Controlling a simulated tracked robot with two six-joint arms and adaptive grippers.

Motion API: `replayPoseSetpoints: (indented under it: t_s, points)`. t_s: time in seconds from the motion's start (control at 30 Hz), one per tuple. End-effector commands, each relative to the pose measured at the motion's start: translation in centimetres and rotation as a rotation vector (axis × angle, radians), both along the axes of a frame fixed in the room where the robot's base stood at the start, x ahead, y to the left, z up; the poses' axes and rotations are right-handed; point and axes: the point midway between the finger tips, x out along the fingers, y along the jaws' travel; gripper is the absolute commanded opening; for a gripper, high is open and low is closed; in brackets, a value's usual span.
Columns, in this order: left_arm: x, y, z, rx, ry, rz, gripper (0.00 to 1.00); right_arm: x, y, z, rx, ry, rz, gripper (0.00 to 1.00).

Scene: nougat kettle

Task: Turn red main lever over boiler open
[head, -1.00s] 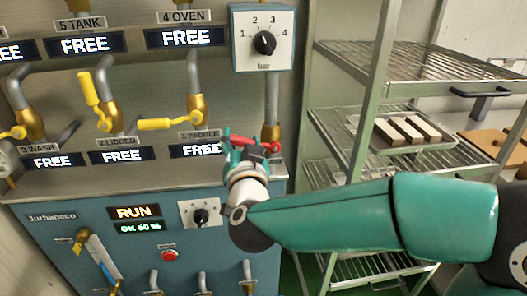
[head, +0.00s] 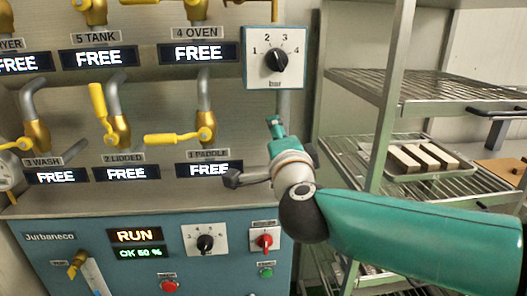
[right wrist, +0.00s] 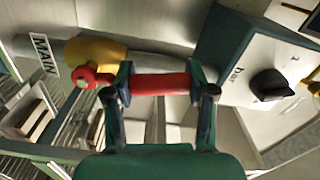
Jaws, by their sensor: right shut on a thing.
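In the right wrist view the red main lever (right wrist: 155,84) runs from a round red hub beside a brass valve body (right wrist: 95,52). The valve sits on a grey pipe with a MAIN label (right wrist: 43,48). The lever lies roughly along the pipe. My right gripper (head: 277,127) is shut on the lever, with one finger at each end of the gripped red part. In the head view the gripper is in front of the pipe below the pressure dial, and it hides the lever.
The pressure dial box (head: 275,58) is just above my right gripper. Yellow-handled valves (head: 180,139) and FREE displays (head: 210,168) are to the left. The blue boiler panel (head: 90,265) is below. A wire rack (head: 420,90) with a tray stands close on the right.

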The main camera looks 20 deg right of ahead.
Motion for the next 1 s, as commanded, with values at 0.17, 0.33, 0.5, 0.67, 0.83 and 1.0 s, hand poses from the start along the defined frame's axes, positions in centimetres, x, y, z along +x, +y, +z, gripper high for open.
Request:
replayPoseSetpoints:
  t_s: [0.17, 0.33, 0.5, 0.67, 0.83, 1.0]
  points:
    - [0.0, 0.0, -1.1, 0.000, 0.000, 0.000, 0.81, -0.3, -1.1, 0.2, 0.117, -0.043, -0.004, 0.00]
    - [0.0, 0.0, -1.5, 0.000, 0.000, 0.000, 0.81, -0.5, -1.7, 0.3, 0.190, -0.066, -0.003, 0.00]
    - [0.0, 0.0, -1.7, 0.000, 0.000, 0.000, 0.81, -0.6, -2.0, 0.4, 0.228, -0.078, -0.005, 0.00]
    - [0.0, 0.0, -1.8, 0.000, 0.000, 0.000, 0.81, -0.6, -2.1, 0.5, 0.241, -0.082, -0.006, 0.00]
    - [0.0, 0.0, -1.8, 0.000, 0.000, 0.000, 0.81, -0.6, -2.1, 0.5, 0.243, -0.082, -0.007, 0.00]
    - [0.0, 0.0, -1.8, 0.000, 0.000, 0.000, 0.81, -0.6, -2.1, 0.4, 0.243, -0.082, -0.007, 0.62]
